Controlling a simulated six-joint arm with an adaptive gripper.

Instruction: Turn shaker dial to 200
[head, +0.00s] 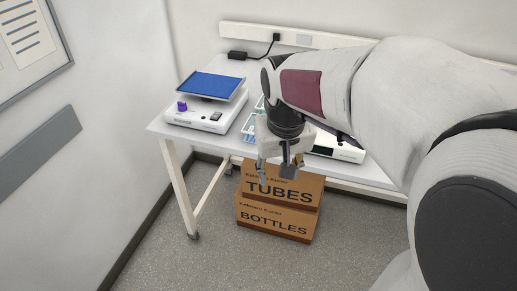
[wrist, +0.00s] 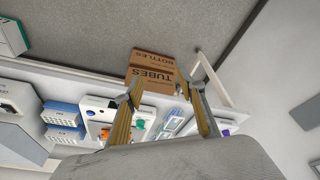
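The shaker (head: 198,119) is a white unit with a blue top platform (head: 213,86), on the left end of the table. Its purple dial (head: 182,106) is on the front left; its setting is too small to read. In the wrist view, a small purple-blue spot (wrist: 226,132) beyond the right finger may be the dial; much of that area is hidden. My gripper (head: 277,170) is in the air near the table's front edge, to the right of the shaker and apart from it. Its fingers, also in the wrist view (wrist: 163,92), are spread with nothing between them.
Stacked cardboard boxes, TUBES (head: 282,187) and BOTTLES (head: 275,219), stand on the floor by the table's front edge. The wrist view shows blue racks (wrist: 62,112) and a white device (wrist: 97,103) on the table (wrist: 60,73). My arm hides the table's right part in the head view.

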